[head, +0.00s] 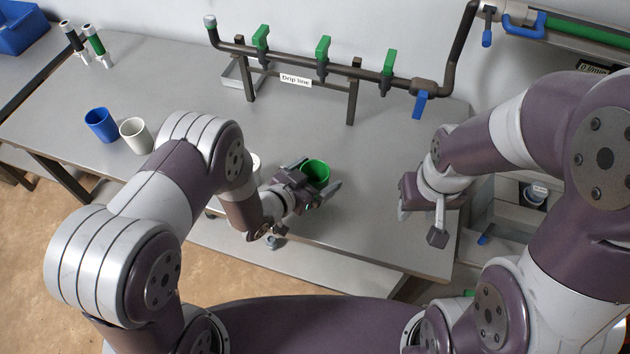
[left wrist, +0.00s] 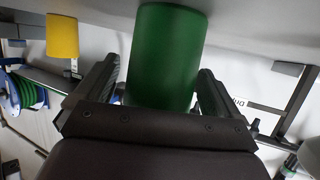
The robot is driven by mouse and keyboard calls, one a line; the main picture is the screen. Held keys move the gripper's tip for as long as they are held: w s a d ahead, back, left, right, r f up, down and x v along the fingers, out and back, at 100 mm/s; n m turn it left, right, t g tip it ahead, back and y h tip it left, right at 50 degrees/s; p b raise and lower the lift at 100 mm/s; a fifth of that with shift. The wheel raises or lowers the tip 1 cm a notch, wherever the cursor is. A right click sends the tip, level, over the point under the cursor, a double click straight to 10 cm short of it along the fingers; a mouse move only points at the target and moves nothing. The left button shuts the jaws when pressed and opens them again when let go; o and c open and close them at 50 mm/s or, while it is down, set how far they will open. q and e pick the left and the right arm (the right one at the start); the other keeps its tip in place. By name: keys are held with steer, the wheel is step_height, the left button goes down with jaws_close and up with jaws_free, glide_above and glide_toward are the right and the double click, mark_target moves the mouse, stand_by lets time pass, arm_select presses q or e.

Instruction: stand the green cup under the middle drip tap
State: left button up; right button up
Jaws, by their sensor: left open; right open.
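The green cup (head: 316,171) stands on the grey table, near its front edge. My left gripper (head: 318,180) is open around it, with one finger on each side. In the left wrist view the green cup (left wrist: 166,55) lies between the two spread fingers; a gap shows at the left finger, and contact at the right cannot be told. The middle drip tap (head: 322,55) has a green handle and sits on the dark pipe at the back, between two similar green taps. My right gripper (head: 420,221) is open and empty above the table's right part.
A blue cup (head: 100,125) and a white cup (head: 136,135) stand at the left; another white cup is mostly hidden behind my left arm. A blue-handled valve (head: 420,103) hangs at the pipe's right end. Frame legs (head: 352,95) support the pipe. The table's middle is clear.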

arm_select(q)
steer(key=c, duration=1.1)
steer(key=shift+r, duration=0.15)
